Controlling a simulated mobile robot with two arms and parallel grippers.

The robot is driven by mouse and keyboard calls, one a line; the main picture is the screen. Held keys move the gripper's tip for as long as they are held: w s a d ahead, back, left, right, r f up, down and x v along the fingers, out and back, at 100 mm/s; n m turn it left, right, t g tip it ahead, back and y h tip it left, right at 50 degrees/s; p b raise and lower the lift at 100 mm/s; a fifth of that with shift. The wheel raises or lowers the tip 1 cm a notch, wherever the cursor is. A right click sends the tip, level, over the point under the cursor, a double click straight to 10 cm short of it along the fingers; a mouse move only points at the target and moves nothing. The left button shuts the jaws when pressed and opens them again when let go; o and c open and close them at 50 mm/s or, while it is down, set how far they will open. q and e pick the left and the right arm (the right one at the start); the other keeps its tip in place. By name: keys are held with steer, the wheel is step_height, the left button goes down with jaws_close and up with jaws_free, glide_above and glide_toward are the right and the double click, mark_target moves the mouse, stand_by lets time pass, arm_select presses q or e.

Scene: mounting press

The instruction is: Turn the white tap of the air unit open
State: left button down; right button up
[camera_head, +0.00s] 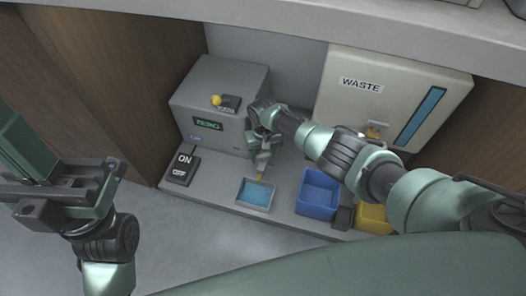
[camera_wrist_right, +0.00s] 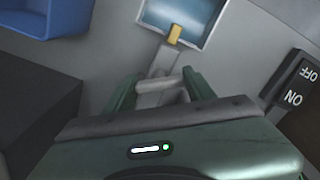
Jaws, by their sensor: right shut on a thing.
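No white tap that I can make out shows in either view. My right gripper (camera_head: 262,168) is shut on a small yellow piece (camera_head: 259,178), just above a shallow blue-bottomed tray (camera_head: 241,203). In the right wrist view the closed fingertips (camera_wrist_right: 163,62) hold the yellow piece (camera_wrist_right: 174,34) in front of the tray (camera_wrist_right: 150,25); whether it touches the tray is unclear. My left gripper (camera_head: 68,192) is at the left, away from the bench; its jaw opening is unclear.
A grey machine (camera_head: 210,92) with a green display and yellow knob stands behind. An ON/OFF switch (camera_head: 181,168) is left of the tray. A blue bin (camera_head: 318,196) and yellow bin (camera_head: 374,219) stand right. A WASTE cabinet (camera_head: 350,110) with a yellow part is behind my right arm.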

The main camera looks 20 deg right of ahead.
steer(key=n, duration=1.1)
steer(key=shift+n, duration=0.4)
stand_by(0.3)
steer(key=o, duration=1.4)
steer(key=shift+r, duration=0.1)
